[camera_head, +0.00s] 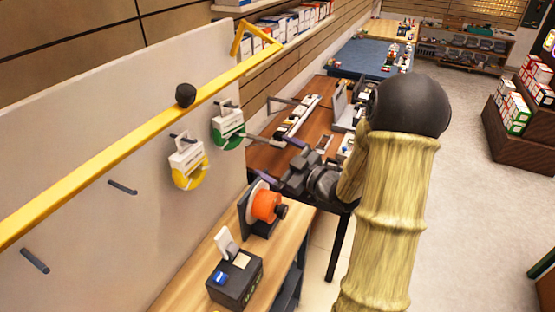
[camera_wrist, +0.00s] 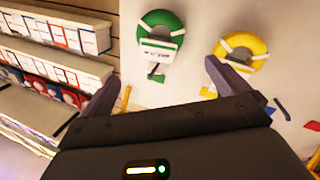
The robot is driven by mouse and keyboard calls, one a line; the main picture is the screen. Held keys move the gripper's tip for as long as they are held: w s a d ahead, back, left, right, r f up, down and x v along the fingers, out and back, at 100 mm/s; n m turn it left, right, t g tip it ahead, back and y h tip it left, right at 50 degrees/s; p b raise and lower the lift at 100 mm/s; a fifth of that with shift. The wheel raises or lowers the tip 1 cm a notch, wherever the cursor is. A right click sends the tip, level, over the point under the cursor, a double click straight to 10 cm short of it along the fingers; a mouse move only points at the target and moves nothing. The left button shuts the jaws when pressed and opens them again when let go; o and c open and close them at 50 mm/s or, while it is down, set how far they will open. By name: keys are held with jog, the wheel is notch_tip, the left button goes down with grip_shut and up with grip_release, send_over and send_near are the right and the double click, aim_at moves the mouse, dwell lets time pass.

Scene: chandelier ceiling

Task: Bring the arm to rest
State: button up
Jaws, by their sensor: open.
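My gripper (camera_head: 277,147) is extended in front of a white pegboard panel (camera_head: 85,130) in the head view. Its two fingers are spread apart with nothing between them; in the wrist view the gripper (camera_wrist: 163,80) is also open and empty. A green ring (camera_head: 228,133) with a white label hangs on a peg, left of the gripper. A yellow ring (camera_head: 189,170) hangs beside it, lower. Both rings show beyond the fingers in the wrist view, the green one (camera_wrist: 162,35) and the yellow one (camera_wrist: 241,49). My arm's black elbow joint partly hides the tables behind.
A wooden bench (camera_head: 190,283) below holds an orange spool (camera_head: 265,205) and a black box (camera_head: 234,280). A yellow bar (camera_head: 130,142) crosses the panel. A brown table (camera_head: 318,93) with equipment stands behind the gripper. Open floor (camera_head: 465,200) lies to the right.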

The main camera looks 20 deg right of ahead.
jog(key=shift+w, duration=0.1)
jog(key=s+a+f+m+g+h, duration=0.2)
jog(key=s+m+g+h, duration=0.1)
jog(key=s, duration=0.3)
jog(key=s+a+f+m+g+h, duration=0.2)
jog(key=s+f+m+g+h, duration=0.1)
jog(key=s, duration=0.4)
jog(key=s+a+f+m+g+h, duration=0.2)
jog(key=s+f+m+g+h, duration=0.1)
jog(key=s+g, duration=0.4)
jog(key=shift+a+m, duration=0.2)
jog(key=shift+m, duration=0.6)
